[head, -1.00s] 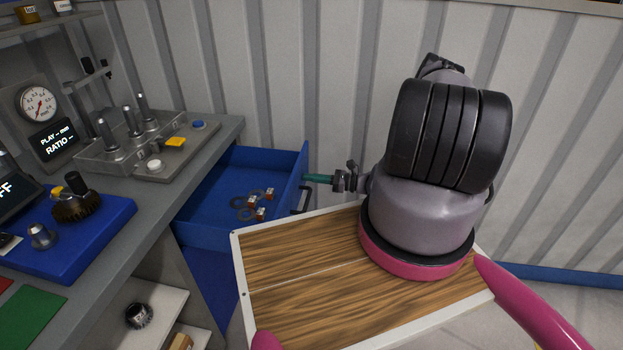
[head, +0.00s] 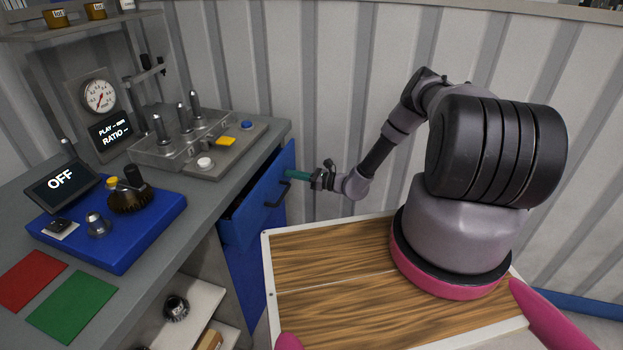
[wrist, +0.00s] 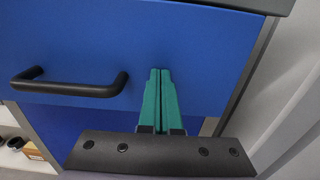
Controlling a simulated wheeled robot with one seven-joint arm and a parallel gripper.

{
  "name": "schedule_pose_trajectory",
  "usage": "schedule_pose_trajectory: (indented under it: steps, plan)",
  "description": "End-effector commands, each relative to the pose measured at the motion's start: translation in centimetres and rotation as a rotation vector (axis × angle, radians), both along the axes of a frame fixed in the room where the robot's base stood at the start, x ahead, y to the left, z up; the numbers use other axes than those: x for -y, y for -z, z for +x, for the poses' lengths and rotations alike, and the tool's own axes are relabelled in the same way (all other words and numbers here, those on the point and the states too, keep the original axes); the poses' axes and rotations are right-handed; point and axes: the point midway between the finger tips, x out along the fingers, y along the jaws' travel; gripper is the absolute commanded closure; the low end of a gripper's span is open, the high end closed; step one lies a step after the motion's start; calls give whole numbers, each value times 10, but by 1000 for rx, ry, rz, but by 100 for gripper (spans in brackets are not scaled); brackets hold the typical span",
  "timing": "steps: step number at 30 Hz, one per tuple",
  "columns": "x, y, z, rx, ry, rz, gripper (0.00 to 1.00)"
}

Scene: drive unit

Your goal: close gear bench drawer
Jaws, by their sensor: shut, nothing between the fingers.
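The blue drawer (head: 255,205) is at the right end of the grey workbench. It stands slightly open, with a narrow gap at its top. Its black handle (head: 277,194) is on the front panel. In the wrist view the drawer front (wrist: 100,45) fills most of the picture, with the handle (wrist: 70,86) left of my fingers. My gripper (head: 289,174) has its green fingers shut and empty, at the right part of the drawer front. The fingers also show in the wrist view (wrist: 160,75), tips at the panel; I cannot tell whether they touch it.
The grey bench top (head: 190,215) holds a blue tray (head: 120,235), a lever fixture (head: 185,140) and a screen reading OFF (head: 62,185). An open shelf (head: 190,310) is below. A corrugated wall (head: 340,110) stands behind my arm.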

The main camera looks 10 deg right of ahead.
Motion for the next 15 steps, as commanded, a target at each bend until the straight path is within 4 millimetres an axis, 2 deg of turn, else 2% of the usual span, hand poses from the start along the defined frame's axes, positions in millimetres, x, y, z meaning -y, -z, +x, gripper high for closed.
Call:
schedule_pose_trajectory:
  steps: [1, 6, 15]
  plan:
    - [-10, 0, 4, 1, -3, 0, 100]
    - [-32, 0, 18, 0, -2, 0, 100]
    - [-48, 0, 28, 0, 0, 1, 100]
